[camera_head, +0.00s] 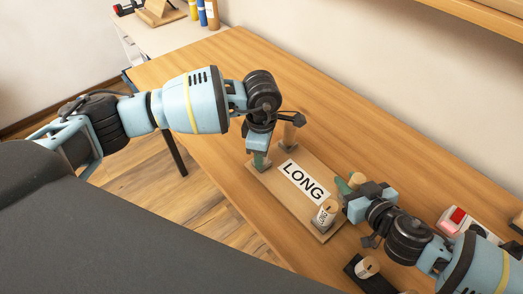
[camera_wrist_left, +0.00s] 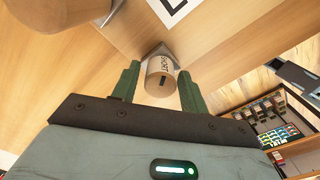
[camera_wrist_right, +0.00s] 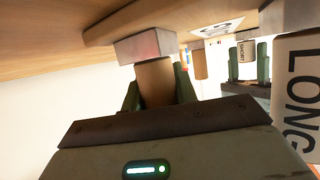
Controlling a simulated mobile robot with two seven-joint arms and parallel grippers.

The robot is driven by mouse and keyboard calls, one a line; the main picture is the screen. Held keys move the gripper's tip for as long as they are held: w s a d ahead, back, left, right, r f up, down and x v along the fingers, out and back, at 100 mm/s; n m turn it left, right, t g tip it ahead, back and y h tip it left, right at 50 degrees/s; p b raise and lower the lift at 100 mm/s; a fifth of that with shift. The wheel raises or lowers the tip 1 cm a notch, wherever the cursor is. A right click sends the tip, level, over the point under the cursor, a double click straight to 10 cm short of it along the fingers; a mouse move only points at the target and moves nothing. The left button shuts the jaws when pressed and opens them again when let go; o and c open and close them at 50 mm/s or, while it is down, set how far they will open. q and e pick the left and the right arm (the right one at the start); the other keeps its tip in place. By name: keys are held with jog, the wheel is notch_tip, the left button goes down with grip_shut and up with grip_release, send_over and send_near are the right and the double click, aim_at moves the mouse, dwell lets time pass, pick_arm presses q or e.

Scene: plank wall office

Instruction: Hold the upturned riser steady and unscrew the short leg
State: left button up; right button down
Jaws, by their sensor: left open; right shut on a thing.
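The upturned riser (camera_head: 280,186) lies on the table with its legs pointing up and a large LONG label on its board. The short leg (camera_wrist_left: 160,82), a wooden cylinder marked SHORT, stands in a metal socket at one corner. My left gripper (camera_head: 259,160) is open, its green fingers on either side of this leg with gaps showing. The short leg also shows between those fingers in the right wrist view (camera_wrist_right: 244,52). My right gripper (camera_head: 354,183) is shut on another wooden riser leg (camera_wrist_right: 155,80), just below its metal socket in the right wrist view.
A leg marked LONG (camera_head: 325,214) stands at the near right corner, close beside my right gripper. Another leg (camera_head: 292,130) stands at the far corner. A red-and-white device (camera_head: 456,217) lies at the right.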

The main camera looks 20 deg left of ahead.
pick_arm(q)
jog(key=shift+m, duration=1.2)
jog(key=m, duration=0.5)
jog(key=shift+c, duration=0.3)
grip_shut()
jog(key=shift+n, duration=2.6)
